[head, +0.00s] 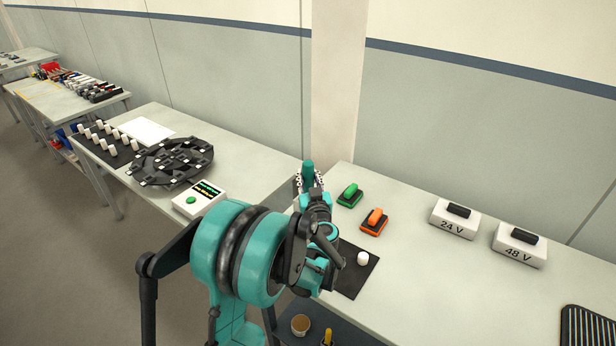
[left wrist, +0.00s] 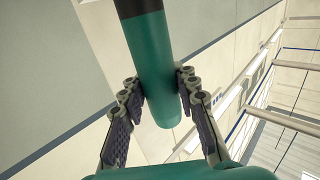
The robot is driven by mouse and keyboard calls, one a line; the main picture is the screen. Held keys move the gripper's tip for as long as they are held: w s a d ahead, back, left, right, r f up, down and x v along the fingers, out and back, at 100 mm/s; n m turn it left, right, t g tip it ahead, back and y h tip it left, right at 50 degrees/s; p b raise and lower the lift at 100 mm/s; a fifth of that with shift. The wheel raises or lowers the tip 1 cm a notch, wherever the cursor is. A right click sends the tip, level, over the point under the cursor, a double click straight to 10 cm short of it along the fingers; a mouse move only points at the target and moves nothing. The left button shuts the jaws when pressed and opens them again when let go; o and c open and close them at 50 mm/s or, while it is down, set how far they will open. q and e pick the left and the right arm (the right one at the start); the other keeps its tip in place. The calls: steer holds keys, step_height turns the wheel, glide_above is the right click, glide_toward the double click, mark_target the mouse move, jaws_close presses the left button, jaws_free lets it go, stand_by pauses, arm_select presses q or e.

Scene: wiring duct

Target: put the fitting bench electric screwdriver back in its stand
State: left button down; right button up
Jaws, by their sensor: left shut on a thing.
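My left gripper (head: 309,183) is raised in front of the pillar, near the left end of the right-hand bench. It is shut on a teal cylindrical tool with a black section, which I take for the electric screwdriver (head: 308,168). In the left wrist view the screwdriver (left wrist: 155,70) lies between the two fingers (left wrist: 158,95), its rounded teal end towards the camera and its black part at the top edge. Its tip is out of view. I cannot make out a stand for certain; my arm hides part of the bench. My right gripper is not in view.
On the right-hand bench (head: 420,275) are a green item (head: 349,195) and an orange item (head: 374,220) on dark bases, a 24 V box (head: 454,220), a 48 V box (head: 519,246) and a white cylinder (head: 363,258) on a black mat. A cup (head: 300,324) stands below.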

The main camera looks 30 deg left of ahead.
arm_select(q)
steer(key=shift+f+b, duration=0.75)
steer(key=shift+f, duration=0.25)
steer(key=c, duration=1.1)
jaws_free()
steer(key=shift+o, duration=0.2)
steer(key=v, duration=1.2)
steer(key=shift+r, duration=0.1)
